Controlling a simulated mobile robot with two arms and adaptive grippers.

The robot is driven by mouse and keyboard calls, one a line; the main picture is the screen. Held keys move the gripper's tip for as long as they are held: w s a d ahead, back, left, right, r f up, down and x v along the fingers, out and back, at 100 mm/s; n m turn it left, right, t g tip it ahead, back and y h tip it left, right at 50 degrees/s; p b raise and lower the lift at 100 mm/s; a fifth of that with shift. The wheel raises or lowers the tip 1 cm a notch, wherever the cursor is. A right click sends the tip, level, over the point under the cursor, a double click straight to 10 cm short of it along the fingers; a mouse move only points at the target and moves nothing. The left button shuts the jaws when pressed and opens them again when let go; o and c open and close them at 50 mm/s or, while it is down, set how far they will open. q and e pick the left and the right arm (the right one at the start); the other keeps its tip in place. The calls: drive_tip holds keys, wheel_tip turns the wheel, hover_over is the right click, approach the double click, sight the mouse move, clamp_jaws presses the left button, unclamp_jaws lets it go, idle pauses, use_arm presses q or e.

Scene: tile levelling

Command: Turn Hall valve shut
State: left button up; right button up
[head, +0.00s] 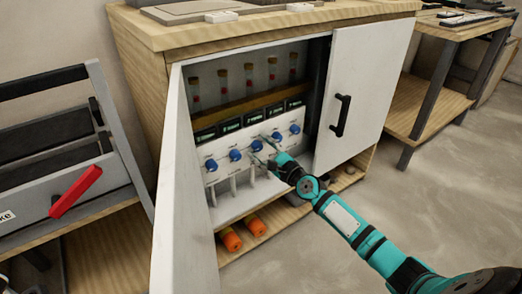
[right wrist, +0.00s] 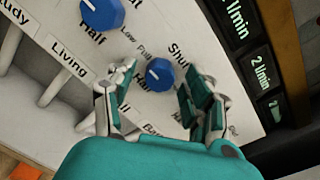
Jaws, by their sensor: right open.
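The Hall valve appears to be the blue knob (head: 256,146) in the middle of the row on the white panel inside the open cabinet. In the right wrist view this knob (right wrist: 159,73) lies between my two fingers, with "Shut" printed beside it. Its name label is mostly covered by the fingers; only "ll" shows. The knob's exact setting is too small to tell. My right gripper (right wrist: 162,100) is open, with one finger on each side of the knob; contact cannot be told. It also shows in the head view (head: 262,151). My left gripper is not in view.
Other blue knobs (head: 235,155) stand close on both sides; the Living label (right wrist: 68,60) is beside one. Dark flow displays (head: 231,125) sit above. The cabinet doors (head: 180,180) (head: 365,90) stand open left and right. Orange cylinders (head: 230,239) lie below. A red-handled grey box (head: 75,190) stands left.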

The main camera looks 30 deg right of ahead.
drive_tip(key=shift+c, duration=0.4)
clamp_jaws()
